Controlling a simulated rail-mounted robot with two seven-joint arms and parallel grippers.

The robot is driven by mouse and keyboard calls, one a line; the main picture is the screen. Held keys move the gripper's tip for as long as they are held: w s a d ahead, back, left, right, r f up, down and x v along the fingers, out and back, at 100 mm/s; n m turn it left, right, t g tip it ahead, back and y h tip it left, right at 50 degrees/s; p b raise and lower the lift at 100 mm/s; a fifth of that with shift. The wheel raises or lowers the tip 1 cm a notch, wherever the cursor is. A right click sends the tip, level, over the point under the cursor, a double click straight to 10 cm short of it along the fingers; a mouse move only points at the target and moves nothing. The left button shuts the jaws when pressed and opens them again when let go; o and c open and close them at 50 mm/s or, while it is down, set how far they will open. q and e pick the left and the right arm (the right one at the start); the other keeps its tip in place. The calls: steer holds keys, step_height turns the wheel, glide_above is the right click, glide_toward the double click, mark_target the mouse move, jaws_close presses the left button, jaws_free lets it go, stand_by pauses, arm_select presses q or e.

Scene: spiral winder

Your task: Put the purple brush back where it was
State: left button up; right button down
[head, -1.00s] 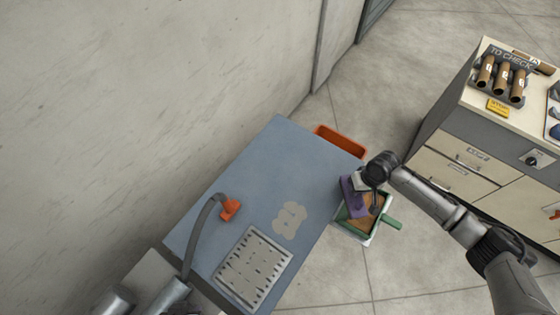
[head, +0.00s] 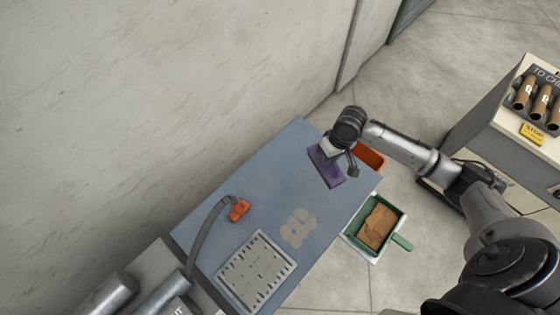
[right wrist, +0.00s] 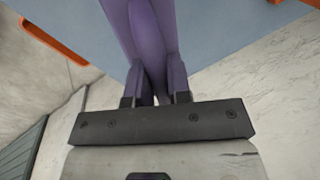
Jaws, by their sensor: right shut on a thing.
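The purple brush (head: 325,167) is in my right gripper (head: 333,150), over the far right part of the blue-grey table. In the right wrist view the brush (right wrist: 150,35) runs up from between the fingers of the right gripper (right wrist: 155,88), which are shut on it. I cannot tell whether the brush touches the table. My left gripper is not in view.
The blue-grey table (head: 245,180) carries a slotted plate (head: 256,270), pale round patches (head: 298,228) and a hose with an orange end (head: 239,210). A cabinet is at right.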

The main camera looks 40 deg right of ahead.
steer(key=shift+w+a, duration=0.15)
steer(key=shift+w, duration=0.1)
steer(key=shift+w+a+f+b, duration=0.1)
steer(key=shift+w+a+f, duration=0.55)
steer(key=shift+w+f, duration=1.15)
steer(key=shift+w+a+f+b, duration=0.1)
steer(key=shift+w+a+f, duration=0.6)
steer(key=shift+w+f, duration=1.05)
steer(key=shift+w+a+f+b, duration=0.1)
steer(key=shift+w+a+f, duration=0.55)
steer(key=shift+w+f, duration=1.15)
steer(key=shift+s+f, duration=0.2)
steer(key=shift+f, duration=0.15)
steer(key=c, duration=1.1)
jaws_free()
steer(key=shift+o, duration=0.2)
